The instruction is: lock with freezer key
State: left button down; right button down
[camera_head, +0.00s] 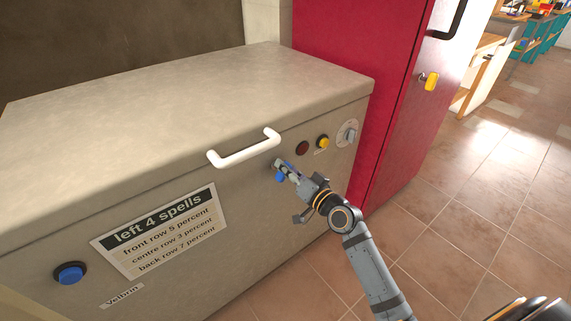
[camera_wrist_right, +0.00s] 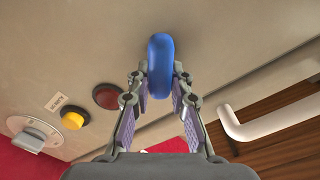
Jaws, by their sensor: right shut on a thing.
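The freezer (camera_head: 190,90) is a large beige chest with a closed lid and a white handle (camera_head: 245,150); the handle also shows in the right wrist view (camera_wrist_right: 270,122). A blue key (camera_head: 280,177) is at the freezer's front, below and right of the handle. My right gripper (camera_head: 284,172) is shut on the blue key; in the right wrist view the key (camera_wrist_right: 160,65) stands between the two fingers (camera_wrist_right: 159,80). The lock behind the key is hidden, so I cannot tell how deep the key sits. My left gripper is not in view.
Right of the key on the front are a dark red light (camera_head: 302,148), a yellow button (camera_head: 323,142) and a grey dial (camera_head: 350,133). A blue knob (camera_head: 70,273) is at lower left. A red cabinet (camera_head: 330,40) stands right of the freezer. Tiled floor at right is clear.

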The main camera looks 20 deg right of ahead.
jog(key=m, duration=0.1)
jog(key=m+p, duration=0.1)
jog(key=m, duration=0.2)
jog(key=shift+d+f+m, duration=0.15)
jog(key=shift+f+m, duration=0.1)
jog(key=shift+m, duration=0.05)
jog(key=m, duration=0.1)
jog(key=m+p, duration=0.1)
jog(key=m, duration=0.1)
jog(key=shift+d+f+m, duration=0.1)
jog(key=shift+f+m, duration=0.15)
jog(key=shift+m, duration=0.15)
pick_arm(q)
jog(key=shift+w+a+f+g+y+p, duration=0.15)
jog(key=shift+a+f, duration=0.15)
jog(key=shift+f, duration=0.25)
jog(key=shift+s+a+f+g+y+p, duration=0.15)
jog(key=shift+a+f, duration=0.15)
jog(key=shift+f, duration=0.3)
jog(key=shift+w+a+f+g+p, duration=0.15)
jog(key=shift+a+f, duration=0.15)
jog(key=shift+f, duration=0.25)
pick_arm(e)
jog(key=shift+f+m, duration=0.15)
jog(key=shift+m, duration=0.75)
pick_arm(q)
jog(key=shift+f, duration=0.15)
pick_arm(e)
jog(key=c, duration=1.2)
grip_release()
